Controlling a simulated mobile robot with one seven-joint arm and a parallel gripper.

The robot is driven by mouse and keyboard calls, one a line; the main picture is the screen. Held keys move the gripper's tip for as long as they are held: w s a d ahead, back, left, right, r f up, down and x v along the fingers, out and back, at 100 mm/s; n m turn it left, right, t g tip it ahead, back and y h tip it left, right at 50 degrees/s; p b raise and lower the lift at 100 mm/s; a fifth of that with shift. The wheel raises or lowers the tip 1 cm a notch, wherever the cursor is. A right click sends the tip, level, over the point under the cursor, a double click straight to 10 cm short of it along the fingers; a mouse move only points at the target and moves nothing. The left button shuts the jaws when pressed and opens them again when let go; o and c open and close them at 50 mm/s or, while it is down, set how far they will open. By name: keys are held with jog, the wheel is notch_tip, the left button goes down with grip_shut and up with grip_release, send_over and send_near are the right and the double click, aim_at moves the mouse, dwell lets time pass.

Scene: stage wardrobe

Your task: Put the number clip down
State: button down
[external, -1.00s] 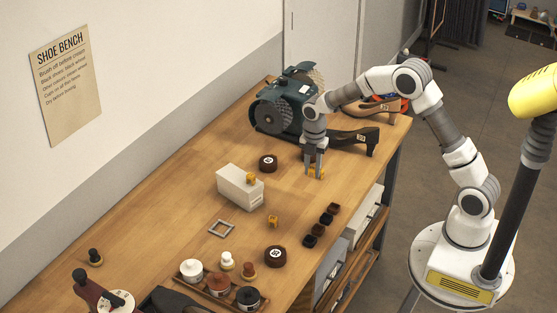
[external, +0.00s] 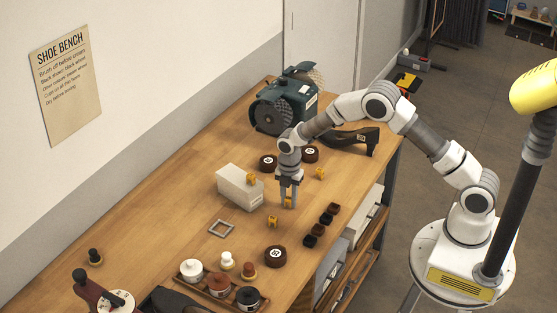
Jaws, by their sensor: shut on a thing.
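My gripper (external: 289,203) points down over the middle of the bench, right of the white box. It is shut on a small yellow number clip (external: 289,204), mostly hidden by the fingers. I cannot tell whether the clip touches the bench. A similar yellow clip (external: 320,173) stands on the bench behind and right of my gripper. Another yellow clip (external: 272,221) stands in front and left of it.
A grey square frame (external: 221,228) lies on bare wood. A grinder (external: 285,104) and a dark shoe form (external: 352,140) are at the back.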

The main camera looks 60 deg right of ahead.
jog(key=shift+f, duration=0.25)
jog(key=c, duration=0.6)
grip_release()
jog(key=shift+c, duration=0.2)
jog(key=shift+r, duration=0.15)
